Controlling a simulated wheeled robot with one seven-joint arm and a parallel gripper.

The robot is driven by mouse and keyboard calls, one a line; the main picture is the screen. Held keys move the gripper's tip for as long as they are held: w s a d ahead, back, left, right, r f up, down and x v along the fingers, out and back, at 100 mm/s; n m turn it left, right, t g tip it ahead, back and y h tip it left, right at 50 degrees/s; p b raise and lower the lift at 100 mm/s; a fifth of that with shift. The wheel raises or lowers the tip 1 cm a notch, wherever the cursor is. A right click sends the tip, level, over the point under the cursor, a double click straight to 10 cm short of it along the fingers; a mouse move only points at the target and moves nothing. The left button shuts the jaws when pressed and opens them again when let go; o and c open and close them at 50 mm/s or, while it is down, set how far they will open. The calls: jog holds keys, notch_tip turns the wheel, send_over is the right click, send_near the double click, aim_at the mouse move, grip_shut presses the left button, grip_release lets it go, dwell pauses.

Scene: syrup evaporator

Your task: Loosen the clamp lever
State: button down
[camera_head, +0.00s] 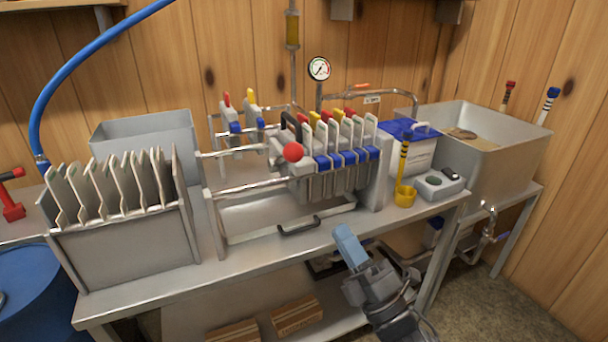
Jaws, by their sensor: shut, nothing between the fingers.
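A filter press with several upright plates (345,130) stands in a metal frame on the steel bench. A red ball knob (293,152), which looks like the end of the clamp lever, sticks out at the left end of the plate pack. The lever's shaft is mostly hidden behind the knob. My gripper (345,240) is at the front edge of the bench, below and to the right of the knob and well apart from it. Its light-blue fingers are shut with nothing between them.
A metal rack of pale plates (120,255) stands at the bench's left. A drip tray with a dark handle (300,225) lies under the press. A pressure gauge (319,69) rises behind.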

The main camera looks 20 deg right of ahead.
aim_at(299, 160)
jog(key=p+x, duration=0.3)
jog(key=x, duration=1.1)
jog(key=shift+r, duration=0.1)
